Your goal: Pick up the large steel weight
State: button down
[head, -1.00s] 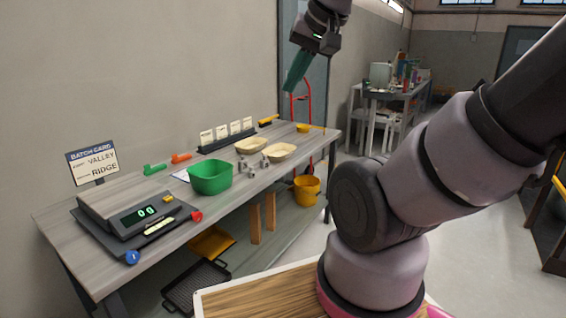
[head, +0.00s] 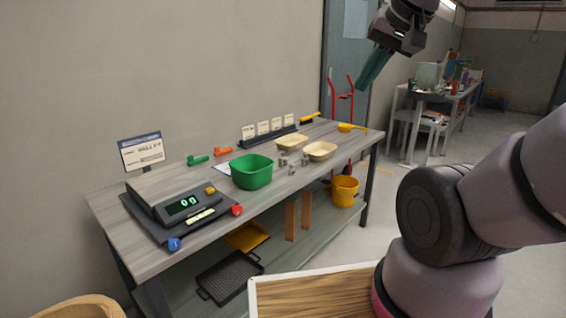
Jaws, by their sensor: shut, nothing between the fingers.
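Several small steel weights (head: 292,167) stand close together on the grey workbench (head: 150,244), between the green bin and the cream trays. They are small in the head view, and I cannot tell for sure which is the large one. My gripper (head: 371,72) is raised high at the upper right, well above the bench and apart from the weights. Its green fingers point down and to the left. They are shut with nothing between them.
A green bin (head: 251,172) stands left of the weights, and cream trays (head: 321,151) stand to their right. A scale (head: 182,205) is at the bench's near left end. The bench front is mostly clear.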

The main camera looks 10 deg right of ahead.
aim_at(283, 158)
jog(key=i+l+u, duration=0.3)
jog(key=i, duration=0.15)
jog(key=i+l+u, duration=0.2)
jog(key=i+u, duration=0.15)
jog(key=i, duration=0.05)
